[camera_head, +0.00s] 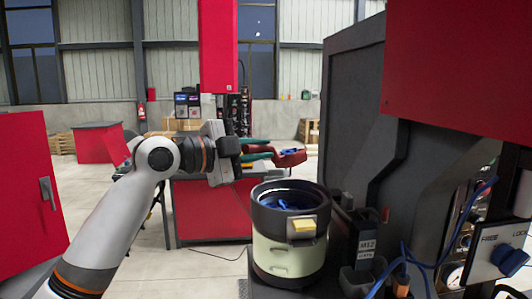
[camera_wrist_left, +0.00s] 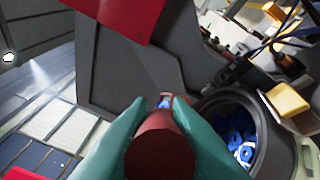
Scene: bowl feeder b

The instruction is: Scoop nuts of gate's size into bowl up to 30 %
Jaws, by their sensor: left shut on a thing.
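My left gripper (camera_head: 271,148) has green fingers and is shut on the handle of a red scoop (camera_head: 292,159). The scoop is held in the air just above and behind the bowl's rim, apart from it. Something blue, seemingly nuts, shows in the scoop. In the left wrist view the scoop's red handle (camera_wrist_left: 160,152) lies between the green fingers. The bowl (camera_head: 285,257) is a pale cylinder with a dark rim and a yellow plate (camera_head: 303,226). Blue nuts (camera_head: 286,204) lie inside it and also show in the left wrist view (camera_wrist_left: 236,138). A gate label (camera_head: 366,246) reads M12. My right gripper is not in view.
A tall dark machine housing (camera_head: 350,110) and a red panel (camera_head: 460,65) stand close on the right. A FREE/LOCK switch plate (camera_head: 500,250) with a blue knob is at lower right. A red cabinet (camera_head: 210,210) stands behind the bowl. Open floor lies left of the bowl.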

